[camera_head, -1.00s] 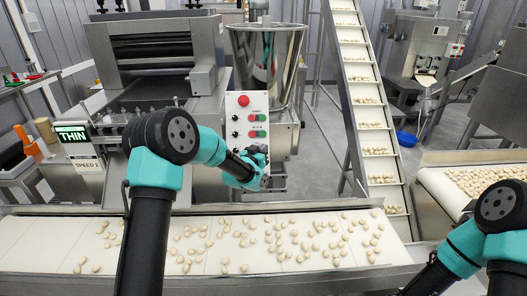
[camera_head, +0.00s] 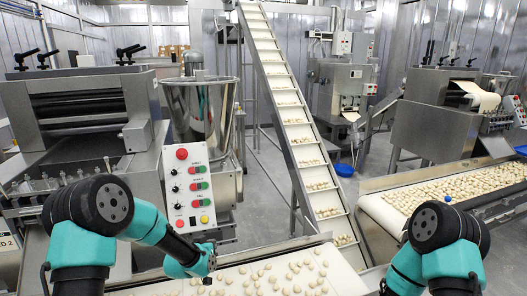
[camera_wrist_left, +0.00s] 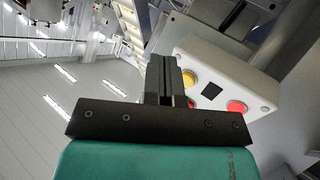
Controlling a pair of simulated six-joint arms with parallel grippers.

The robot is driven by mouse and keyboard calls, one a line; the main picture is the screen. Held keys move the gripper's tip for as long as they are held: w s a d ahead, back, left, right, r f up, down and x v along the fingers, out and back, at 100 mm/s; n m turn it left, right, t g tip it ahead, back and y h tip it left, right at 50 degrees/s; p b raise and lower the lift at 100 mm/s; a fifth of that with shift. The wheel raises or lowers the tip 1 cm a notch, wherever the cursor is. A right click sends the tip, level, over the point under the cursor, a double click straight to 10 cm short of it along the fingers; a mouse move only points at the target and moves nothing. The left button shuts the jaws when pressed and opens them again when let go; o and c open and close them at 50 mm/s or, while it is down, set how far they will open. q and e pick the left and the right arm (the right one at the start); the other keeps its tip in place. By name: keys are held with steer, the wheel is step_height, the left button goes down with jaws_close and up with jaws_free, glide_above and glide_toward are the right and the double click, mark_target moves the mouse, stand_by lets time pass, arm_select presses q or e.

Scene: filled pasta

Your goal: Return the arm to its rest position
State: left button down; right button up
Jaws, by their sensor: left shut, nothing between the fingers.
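My left gripper (camera_head: 208,262) is in the head view, just below the white control panel (camera_head: 174,205), above the near conveyor belt's left part. Its fingers (camera_wrist_left: 163,75) are shut and empty in the left wrist view. Beside them there is the panel's white box (camera_wrist_left: 235,72), with a yellow button (camera_wrist_left: 190,78) close by and a red button (camera_wrist_left: 236,106) farther right. I cannot tell whether the fingers touch the panel. My right arm (camera_head: 440,245) enters at the lower right of the head view; its gripper is out of frame.
The near belt (camera_head: 345,277) carries many pale pasta pieces. A steel hopper (camera_head: 200,108) and roller machine (camera_head: 85,112) stand behind the left arm. An inclined conveyor (camera_head: 290,115) rises in the middle. A pasta-covered belt (camera_head: 375,208) with a blue ball (camera_head: 447,199) lies at right.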

arm_select(q)
steer(key=s+f+g, duration=0.4)
steer(key=s+f, duration=0.3)
steer(key=s, duration=0.5)
steer(key=s+a+f+n+g, duration=0.1)
steer(key=s+f+g, duration=0.3)
steer(key=s+f, duration=0.3)
steer(key=s+f+n+g, duration=0.1)
steer(key=s+f+g, duration=0.2)
steer(key=s, duration=1.4)
step_height(320, 180, down, 4)
steer(key=shift+a+r+g, duration=0.1)
steer(key=shift+a+g, duration=0.15)
steer(key=shift+g, duration=0.15)
